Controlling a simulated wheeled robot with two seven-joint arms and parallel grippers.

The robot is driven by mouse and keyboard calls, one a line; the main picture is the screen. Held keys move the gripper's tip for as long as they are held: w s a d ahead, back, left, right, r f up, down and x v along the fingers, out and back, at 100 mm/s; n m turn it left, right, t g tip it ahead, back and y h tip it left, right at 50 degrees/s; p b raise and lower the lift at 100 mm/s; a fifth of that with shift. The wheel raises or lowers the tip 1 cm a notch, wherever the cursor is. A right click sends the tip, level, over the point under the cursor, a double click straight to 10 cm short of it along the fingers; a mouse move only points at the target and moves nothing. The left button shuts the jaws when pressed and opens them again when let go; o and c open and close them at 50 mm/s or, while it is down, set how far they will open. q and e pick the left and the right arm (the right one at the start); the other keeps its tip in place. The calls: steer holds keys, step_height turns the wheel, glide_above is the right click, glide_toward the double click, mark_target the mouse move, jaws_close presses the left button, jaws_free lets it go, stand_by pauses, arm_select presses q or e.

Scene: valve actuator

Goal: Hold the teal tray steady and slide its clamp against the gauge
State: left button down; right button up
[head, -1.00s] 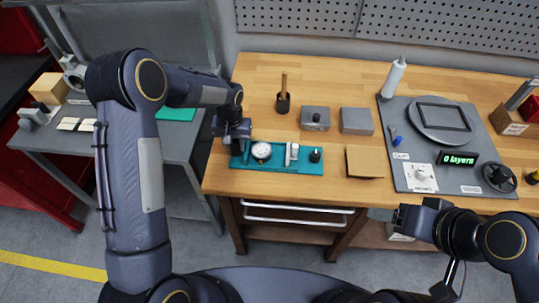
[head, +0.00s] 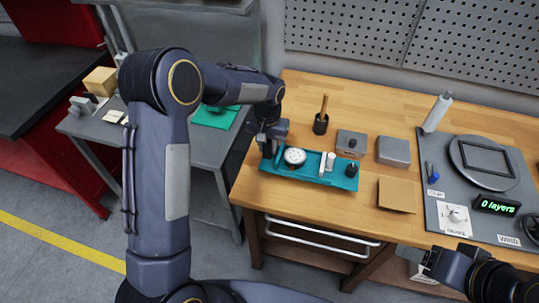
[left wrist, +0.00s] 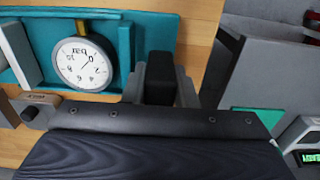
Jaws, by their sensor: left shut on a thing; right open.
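The teal tray (head: 312,176) lies near the front left edge of the wooden bench. It carries a round white-faced gauge (head: 294,157), a pale upright clamp (head: 329,162) to the gauge's right, and a black knob (head: 351,170) at the right end. A gap shows between clamp and gauge. My left gripper (head: 269,146) is at the tray's left end. In the left wrist view its fingers (left wrist: 161,80) are shut on a dark upright block at the tray (left wrist: 150,25), beside the gauge (left wrist: 83,63). My right gripper (head: 430,262) is open and empty, in front of the bench, its fingertips unclear.
Behind the tray stand a black cup with a wooden handle (head: 321,123) and two grey boxes (head: 393,151). A tan block (head: 397,194) lies right of the tray. A grey mat (head: 457,214) with a turntable and displays fills the bench's right side.

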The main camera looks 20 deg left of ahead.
mark_target(268, 159)
arm_select(q)
step_height(268, 159, up, 2)
steer(key=shift+r, duration=0.2)
step_height(268, 159, down, 5)
steer(key=shift+f, duration=2)
